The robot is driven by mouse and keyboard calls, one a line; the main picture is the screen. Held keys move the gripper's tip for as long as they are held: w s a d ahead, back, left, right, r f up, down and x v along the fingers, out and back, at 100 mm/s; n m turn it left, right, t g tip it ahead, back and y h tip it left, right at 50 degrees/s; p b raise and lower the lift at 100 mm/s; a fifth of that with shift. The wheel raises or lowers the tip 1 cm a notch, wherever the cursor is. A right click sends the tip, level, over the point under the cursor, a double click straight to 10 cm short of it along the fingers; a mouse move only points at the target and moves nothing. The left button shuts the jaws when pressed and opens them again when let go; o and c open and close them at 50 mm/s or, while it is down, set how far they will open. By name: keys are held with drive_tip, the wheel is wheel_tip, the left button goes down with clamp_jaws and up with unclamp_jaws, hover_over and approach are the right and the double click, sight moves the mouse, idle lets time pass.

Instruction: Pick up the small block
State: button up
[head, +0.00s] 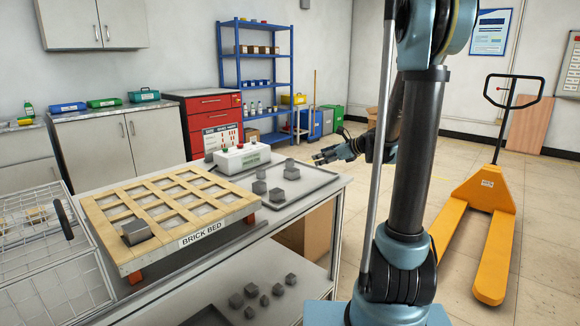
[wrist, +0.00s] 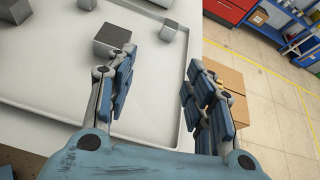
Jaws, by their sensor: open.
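Several grey metal blocks stand on a tray (head: 312,183) at the right end of the bench in the head view. Among them are a small block (head: 260,187) and a wider block (head: 291,173). In the wrist view a small grey block (wrist: 168,29) stands near the tray's right rim, ahead of the fingers. A larger grey block (wrist: 113,38) is just beyond the left finger, which partly overlaps it. My gripper (head: 319,157) is open and empty, right of the tray in the head view; its fingers (wrist: 165,88) are spread over the tray's right edge in the wrist view.
More blocks (head: 250,290) lie on the lower shelf. A cardboard box (wrist: 232,85) is below the bench edge.

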drive_tip(key=shift+w+m, duration=0.7)
drive_tip(key=shift+w, duration=0.4)
drive_tip(key=shift+w+a+f+t+y, duration=0.15)
drive_tip(key=shift+w+a+t+y, duration=0.2)
drive_tip(key=shift+w, duration=0.15)
approach(292, 160)
drive_tip(key=x, duration=0.4)
drive_tip(key=shift+w+d+f, duration=0.15)
drive_tip(key=shift+w+d, duration=0.05)
drive_tip(key=shift+w, duration=0.25)
drive_tip(key=shift+s+a+x, duration=0.1)
drive_tip(key=shift+a+x, duration=0.05)
drive_tip(key=shift+x, duration=1.15)
drive_tip(key=shift+s+a+x, duration=0.1)
drive_tip(key=shift+s+x, duration=0.05)
drive_tip(key=shift+x, duration=1.2)
clamp_jaws()
